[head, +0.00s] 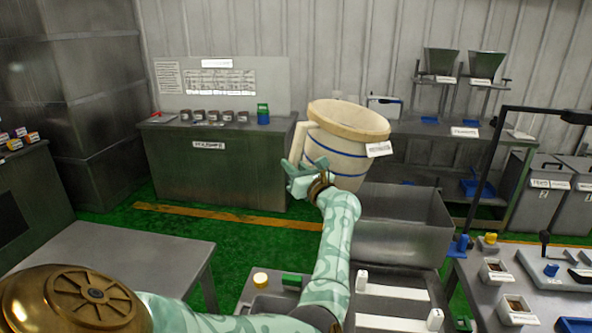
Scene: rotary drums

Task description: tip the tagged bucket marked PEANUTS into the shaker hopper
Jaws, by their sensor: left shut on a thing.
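The bucket (339,155) is cream with blue bands, a tan top and a side handle. A white tag hangs at its right rim; its print is too small to read. My left gripper (308,180) is shut on the bucket at its handle side and holds it in the air, leaning slightly to the right. A grey open metal box (400,243), which looks like the shaker hopper, stands below and to the right of the bucket. The bucket overlaps its back left corner in the picture. My right gripper is not in view.
A grey cabinet (215,165) with several small jars stands at the back. Shelving (415,150) with two funnels is at the back right. A bench (500,300) with small trays and a dark frame is at the right. A bare grey table (110,255) is at the left.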

